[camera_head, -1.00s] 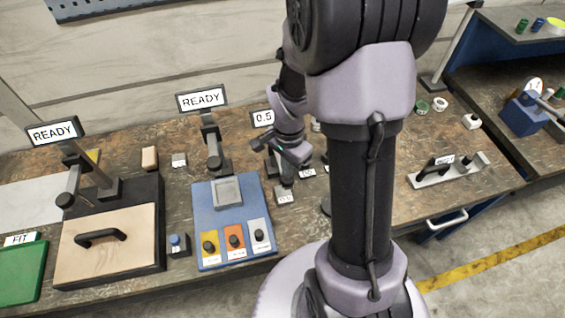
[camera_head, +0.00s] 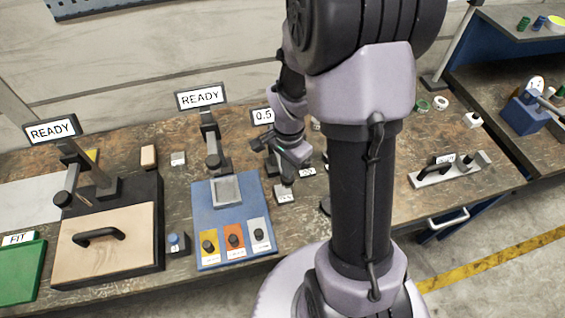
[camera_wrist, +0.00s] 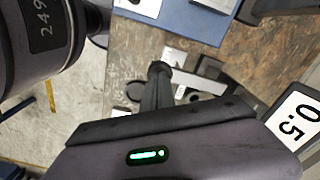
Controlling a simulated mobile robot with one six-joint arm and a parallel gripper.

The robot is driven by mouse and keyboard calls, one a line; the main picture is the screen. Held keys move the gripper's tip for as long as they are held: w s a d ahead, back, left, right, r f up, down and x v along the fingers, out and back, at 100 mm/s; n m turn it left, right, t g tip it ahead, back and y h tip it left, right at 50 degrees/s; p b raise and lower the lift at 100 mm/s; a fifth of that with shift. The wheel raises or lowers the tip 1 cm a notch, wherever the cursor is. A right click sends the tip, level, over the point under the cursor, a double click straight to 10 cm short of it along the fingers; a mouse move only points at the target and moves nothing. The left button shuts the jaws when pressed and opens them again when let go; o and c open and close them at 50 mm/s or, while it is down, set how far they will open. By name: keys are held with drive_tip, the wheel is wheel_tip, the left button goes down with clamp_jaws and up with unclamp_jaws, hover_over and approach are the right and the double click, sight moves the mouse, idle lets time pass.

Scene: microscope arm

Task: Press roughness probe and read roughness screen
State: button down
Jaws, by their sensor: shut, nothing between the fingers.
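A small screen (camera_head: 263,116) reads 0.5 behind my gripper; it also shows at the right edge of the wrist view (camera_wrist: 297,118). It bears no label that I can read as roughness. My gripper (camera_head: 287,181) is shut and empty, pointing down close above a small grey labelled block (camera_head: 284,194) on the bench. In the wrist view its dark closed fingers (camera_wrist: 160,68) reach toward small light pieces on the bench. I cannot tell whether the fingertips touch anything. The roughness probe is not clearly identifiable; my gripper and arm hide part of that area.
A blue base (camera_head: 200,203) with three coloured pads and a READY screen (camera_head: 201,96) stands left of my gripper. Farther left is a wooden panel (camera_head: 130,254) with another READY screen (camera_head: 52,131). Right of my arm lies a grey bar fixture (camera_head: 425,181).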

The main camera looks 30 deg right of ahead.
drive_tip(key=shift+f+b, duration=2.4)
drive_tip(key=shift+f, duration=0.3)
drive_tip(key=shift+r, duration=0.15)
wheel_tip(320, 180, up, 7)
drive_tip(key=p, duration=0.5)
drive_tip(key=shift+f, duration=0.3)
wheel_tip(320, 180, up, 18)
drive_tip(key=p, duration=0.4)
drive_tip(key=shift+f, duration=0.25)
